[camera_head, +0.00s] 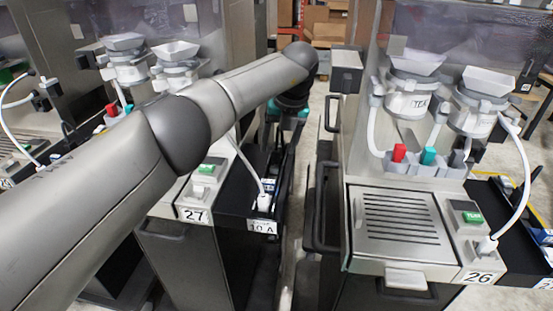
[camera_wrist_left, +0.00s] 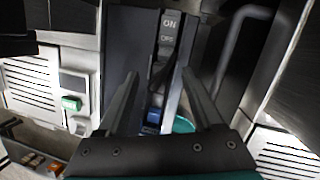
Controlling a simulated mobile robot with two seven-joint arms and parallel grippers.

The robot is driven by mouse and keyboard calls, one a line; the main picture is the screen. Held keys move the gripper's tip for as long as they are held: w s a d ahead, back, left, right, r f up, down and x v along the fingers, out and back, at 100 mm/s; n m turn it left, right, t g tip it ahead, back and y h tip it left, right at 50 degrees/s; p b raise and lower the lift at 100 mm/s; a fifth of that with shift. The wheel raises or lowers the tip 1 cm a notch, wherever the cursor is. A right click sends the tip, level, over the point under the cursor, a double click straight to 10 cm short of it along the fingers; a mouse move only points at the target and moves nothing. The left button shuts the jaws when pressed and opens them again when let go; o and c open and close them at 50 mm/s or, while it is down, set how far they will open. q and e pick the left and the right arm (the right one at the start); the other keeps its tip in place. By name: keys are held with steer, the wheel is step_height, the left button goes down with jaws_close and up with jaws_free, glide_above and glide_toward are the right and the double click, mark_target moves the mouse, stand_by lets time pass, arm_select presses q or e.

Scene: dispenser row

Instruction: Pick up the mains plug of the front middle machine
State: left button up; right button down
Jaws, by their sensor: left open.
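A white mains plug (camera_head: 263,202) stands on the black side panel (camera_head: 232,198) right of the machine labelled 27, above a "10 A" label. Its white cable runs up behind my left arm. I cannot tell for sure that this is the front middle machine's plug. In the left wrist view, the gripper (camera_wrist_left: 160,75) is open and empty above a dark panel (camera_wrist_left: 130,45) marked ON, with a small blue part (camera_wrist_left: 153,116). No plug is clear between the fingers there.
The machine labelled 26 (camera_head: 400,220) stands right, with a white cable (camera_head: 523,190) looping to its front. The machine labelled 27 (camera_head: 205,180) is partly covered by my arm. A narrow floor gap (camera_head: 305,180) and dark handles (camera_head: 318,215) lie between them.

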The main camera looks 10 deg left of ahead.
arm_select(q)
steer(key=shift+w+a+f, duration=0.1)
steer(key=shift+f, duration=0.5)
jaws_close()
stand_by(0.3)
